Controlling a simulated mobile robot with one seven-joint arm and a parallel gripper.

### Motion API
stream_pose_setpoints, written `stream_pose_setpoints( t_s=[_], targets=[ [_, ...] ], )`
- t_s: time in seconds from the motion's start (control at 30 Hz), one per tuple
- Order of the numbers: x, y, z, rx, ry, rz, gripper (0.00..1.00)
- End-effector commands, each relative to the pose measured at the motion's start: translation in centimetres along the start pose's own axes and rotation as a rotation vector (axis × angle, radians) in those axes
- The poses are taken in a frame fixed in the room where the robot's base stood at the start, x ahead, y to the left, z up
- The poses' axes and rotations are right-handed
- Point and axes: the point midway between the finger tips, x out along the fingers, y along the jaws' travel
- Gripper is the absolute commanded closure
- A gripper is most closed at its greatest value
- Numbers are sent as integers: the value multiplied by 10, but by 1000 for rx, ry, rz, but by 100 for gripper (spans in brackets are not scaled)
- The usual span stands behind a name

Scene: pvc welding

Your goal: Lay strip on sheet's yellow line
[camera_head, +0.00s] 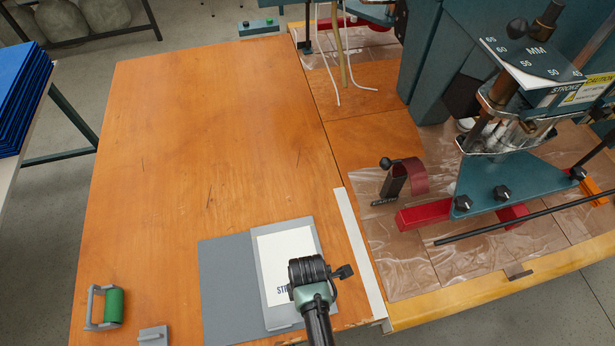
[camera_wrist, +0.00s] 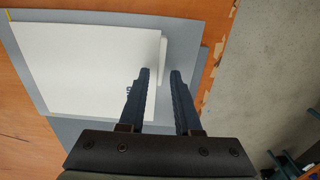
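A flat grey sheet (camera_head: 225,285) lies at the front of the wooden table. A white panel with dark lettering beginning "STR" (camera_head: 285,255) lies on grey at its right. In the wrist view the white panel (camera_wrist: 85,65) has a narrow white raised piece (camera_wrist: 163,58) along its right edge; I cannot tell whether this is the strip. A small yellow mark (camera_wrist: 9,15) shows at the grey sheet's far left corner there; the rest of the line is not visible.
A green roller (camera_head: 113,307) in a grey frame and a small grey block (camera_head: 153,335) stand front left. A long pale bar (camera_head: 358,250) runs along the table's right side. A teal machine (camera_head: 510,180) stands right. The table's middle and back are clear.

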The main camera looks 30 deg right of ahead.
Motion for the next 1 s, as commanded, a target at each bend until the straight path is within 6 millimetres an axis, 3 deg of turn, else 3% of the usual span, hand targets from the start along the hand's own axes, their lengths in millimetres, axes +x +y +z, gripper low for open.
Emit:
stream_pose_setpoints(
  t_s=[0.37,1.0],
  targets=[
    [-1,-1,0,0,0,-1,56],
    [-33,-8,0,0,0,-1,56]
  ],
)
